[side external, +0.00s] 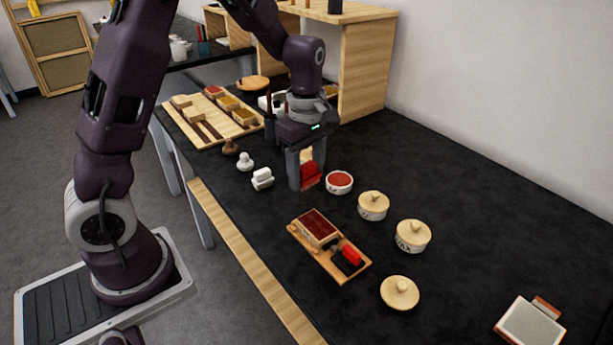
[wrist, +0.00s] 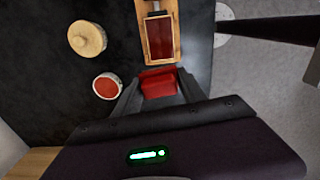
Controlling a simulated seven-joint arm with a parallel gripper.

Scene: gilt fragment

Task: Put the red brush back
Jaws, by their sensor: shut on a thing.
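A small wooden tray (side external: 338,277) holds a dark red pad (side external: 318,226) and a black-and-red piece (side external: 350,254). A wooden board (side external: 208,137) at the back left carries several tan, yellow and red-topped blocks.
A white bowl of red stuff (side external: 339,181) stands close right of my gripper. Two lidded pots (side external: 373,205) (side external: 413,235) and a loose lid (side external: 400,292) lie further right. Small white pieces (side external: 262,178) sit to the left. A wooden shelf (side external: 362,70) stands behind. The table's right side is mostly clear.

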